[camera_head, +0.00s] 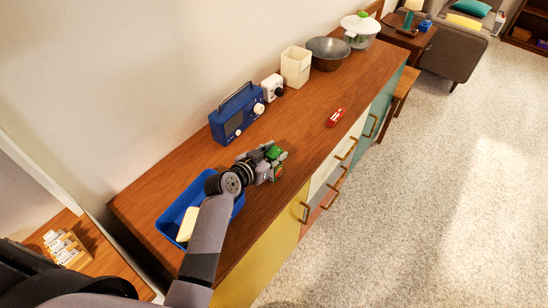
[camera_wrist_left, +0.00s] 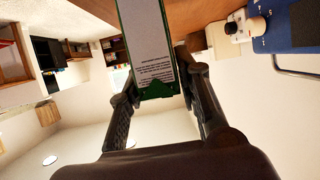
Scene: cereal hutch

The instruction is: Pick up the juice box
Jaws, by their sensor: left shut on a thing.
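The juice box (camera_head: 275,153) is green and mostly hidden by my gripper in the head view. In the left wrist view the juice box (camera_wrist_left: 148,45) shows a white printed panel with green edges, between my fingers. My left gripper (camera_head: 270,160) is shut on the juice box, over the front part of the wooden hutch top. In the left wrist view the left gripper's fingers (camera_wrist_left: 155,90) flank the lower end of the box. Whether the box touches the top cannot be told. My right gripper is not in view.
A blue radio (camera_head: 235,115) stands behind the gripper. A blue tray (camera_head: 169,222) lies under my arm. A red item (camera_head: 336,118) lies to the right. A cream canister (camera_head: 297,67) and a metal bowl (camera_head: 328,52) stand further back. The hutch top (camera_head: 310,145) is clear around the red item.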

